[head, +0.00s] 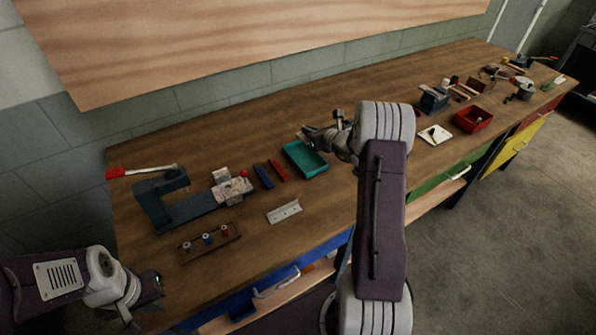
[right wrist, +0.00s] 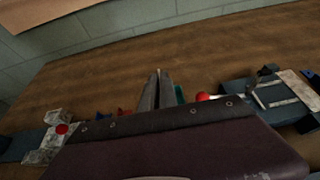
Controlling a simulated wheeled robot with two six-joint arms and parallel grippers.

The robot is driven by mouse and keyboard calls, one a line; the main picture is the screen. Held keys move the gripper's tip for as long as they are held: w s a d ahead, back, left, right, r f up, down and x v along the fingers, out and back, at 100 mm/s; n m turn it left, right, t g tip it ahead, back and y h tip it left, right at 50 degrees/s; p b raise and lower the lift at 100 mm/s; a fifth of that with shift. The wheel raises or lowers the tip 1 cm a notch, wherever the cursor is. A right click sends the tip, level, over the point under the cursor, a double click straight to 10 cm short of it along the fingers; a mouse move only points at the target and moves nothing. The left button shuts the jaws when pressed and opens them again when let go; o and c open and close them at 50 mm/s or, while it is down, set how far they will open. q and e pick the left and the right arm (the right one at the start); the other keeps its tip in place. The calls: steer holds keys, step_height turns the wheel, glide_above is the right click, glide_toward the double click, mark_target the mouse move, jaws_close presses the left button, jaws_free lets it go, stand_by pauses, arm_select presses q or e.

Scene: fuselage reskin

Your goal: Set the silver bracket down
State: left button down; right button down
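The silver bracket (head: 285,211) is a pale metal angle strip with small holes. It lies on the wooden workbench (head: 335,200), in front of the teal tray, with no gripper touching it. My right gripper (head: 306,132) is over the bench behind the teal tray, well apart from the bracket. In the right wrist view its fingers (right wrist: 158,80) are together with nothing visible between them. My left gripper (head: 132,318) is at the lower left, off the front of the bench; its fingers are too unclear to judge.
The teal tray (head: 304,158) looks empty. Left of it are red and blue bars (head: 271,174), a dark clamp fixture (head: 160,205) and a wooden rack with several pegs (head: 209,240). A red bin (head: 473,119) stands right. Bare bench surrounds the bracket.

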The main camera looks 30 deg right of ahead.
mark_target(309, 159)
steer(key=shift+w+a+f, duration=0.1)
steer(key=shift+w+f, duration=0.05)
steer(key=f, duration=1)
steer(key=shift+w+d+f, duration=0.1)
steer(key=shift+d+f, duration=0.1)
steer(key=shift+d, duration=0.1)
steer(key=shift+f, duration=0.15)
steer(key=c, duration=1.6)
jaws_free()
steer(key=shift+c, duration=0.2)
